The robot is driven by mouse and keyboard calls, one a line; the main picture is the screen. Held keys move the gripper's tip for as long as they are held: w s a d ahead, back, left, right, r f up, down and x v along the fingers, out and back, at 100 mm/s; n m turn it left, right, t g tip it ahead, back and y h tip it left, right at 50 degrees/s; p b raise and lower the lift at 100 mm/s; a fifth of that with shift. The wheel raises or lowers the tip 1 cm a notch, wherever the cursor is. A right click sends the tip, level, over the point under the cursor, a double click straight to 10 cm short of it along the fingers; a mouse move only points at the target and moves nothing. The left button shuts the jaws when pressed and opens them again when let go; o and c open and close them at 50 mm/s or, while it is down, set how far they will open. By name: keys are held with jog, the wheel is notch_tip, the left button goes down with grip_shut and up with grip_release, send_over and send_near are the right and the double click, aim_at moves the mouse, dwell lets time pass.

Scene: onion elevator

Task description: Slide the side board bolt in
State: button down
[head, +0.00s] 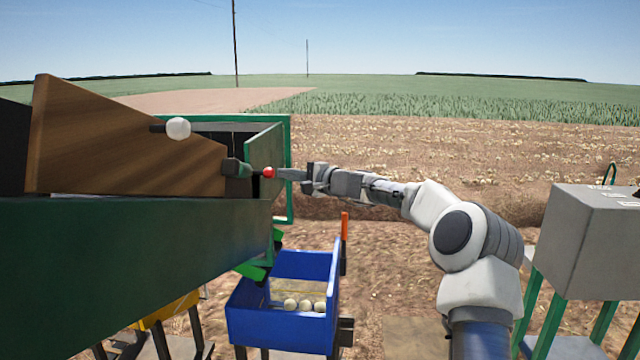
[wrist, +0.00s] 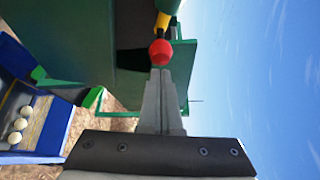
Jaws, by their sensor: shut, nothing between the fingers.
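The bolt ends in a red knob (head: 268,172), at the right end of a dark green housing (head: 238,168) by the lower corner of the brown wooden board (head: 120,145). In the wrist view the red knob (wrist: 160,52) sits on a short stem with yellow and dark parts. My gripper (head: 280,174) reaches in from the right, level with the knob. Its fingers (wrist: 160,74) are shut with nothing between them, and their tips are at the knob. I cannot tell whether they touch it. How far the bolt is in is hidden by its housing.
A white knob (head: 178,128) on a dark rod sticks out from the wooden board. A green panel (head: 265,148) stands behind the bolt. Below are a green side wall (head: 130,265) and a blue crate (head: 268,328) with several onions. A grey box (head: 592,238) stands right.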

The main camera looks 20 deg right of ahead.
jog(key=f+b+v, duration=0.1)
jog(key=b+v, duration=0.2)
jog(key=v, duration=1.2)
jog(key=shift+r, duration=0.5)
jog(key=shift+d, duration=0.1)
